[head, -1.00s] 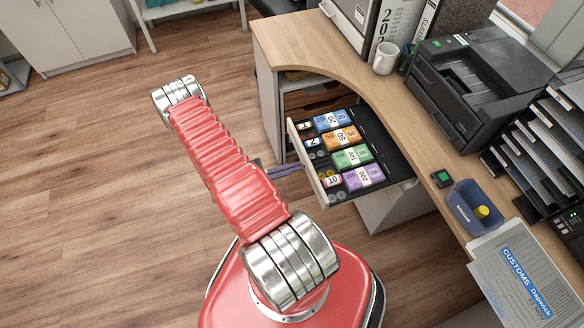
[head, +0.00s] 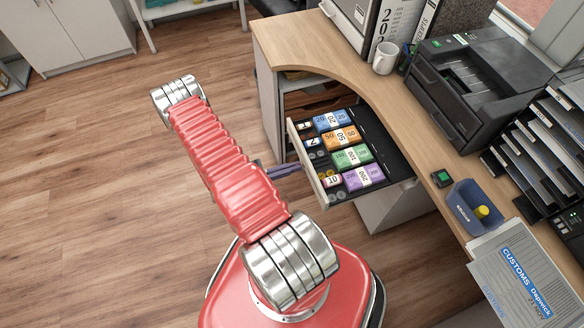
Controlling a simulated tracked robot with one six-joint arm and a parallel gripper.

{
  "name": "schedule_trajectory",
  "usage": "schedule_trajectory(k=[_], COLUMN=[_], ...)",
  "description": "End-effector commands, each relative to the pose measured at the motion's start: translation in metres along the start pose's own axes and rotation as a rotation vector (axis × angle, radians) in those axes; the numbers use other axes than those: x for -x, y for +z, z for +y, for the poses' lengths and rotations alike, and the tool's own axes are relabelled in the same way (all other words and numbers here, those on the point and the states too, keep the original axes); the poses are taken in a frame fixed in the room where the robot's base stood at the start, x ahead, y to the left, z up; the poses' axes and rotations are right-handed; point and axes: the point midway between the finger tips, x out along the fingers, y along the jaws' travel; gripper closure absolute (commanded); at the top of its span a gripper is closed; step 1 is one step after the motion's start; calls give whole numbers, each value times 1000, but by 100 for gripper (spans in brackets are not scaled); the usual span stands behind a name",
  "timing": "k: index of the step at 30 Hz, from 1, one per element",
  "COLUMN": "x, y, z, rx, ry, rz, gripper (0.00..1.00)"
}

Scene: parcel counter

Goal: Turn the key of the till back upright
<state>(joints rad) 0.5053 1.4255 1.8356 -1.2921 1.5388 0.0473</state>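The till drawer (head: 299,146) stands open under the counter, with bundles of banknotes and coins in its compartments. Its front faces left, away from my view, and the key does not show. My gripper (head: 292,169) is partly visible as slim purple-grey fingers just left of the drawer front, level with its middle. My red arm hides the rest of it. I cannot tell whether the fingers touch anything or how far apart they are.
The wooden counter (head: 290,38) curves around the drawer. On it are a white mug (head: 385,58), a black printer (head: 462,85), a blue tray (head: 470,212) with a yellow item, and a customs folder (head: 525,285). The floor (head: 90,200) at left is clear.

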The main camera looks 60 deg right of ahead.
Motion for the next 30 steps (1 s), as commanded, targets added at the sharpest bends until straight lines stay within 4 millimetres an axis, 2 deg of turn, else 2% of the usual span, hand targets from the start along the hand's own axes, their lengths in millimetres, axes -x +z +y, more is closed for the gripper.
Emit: schedule_trajectory(k=[3, 4, 11, 22, 30], x=[0, 0, 0, 4, 29], y=[-3, -3, -1, 0, -1], z=[-1, -1, 0, 0, 1], rx=[1, 1, 0, -2, -2], ry=[0, 0, 0, 2, 4], rz=[7, 7, 4, 1, 1], gripper=[100, 95, 79, 78, 78])
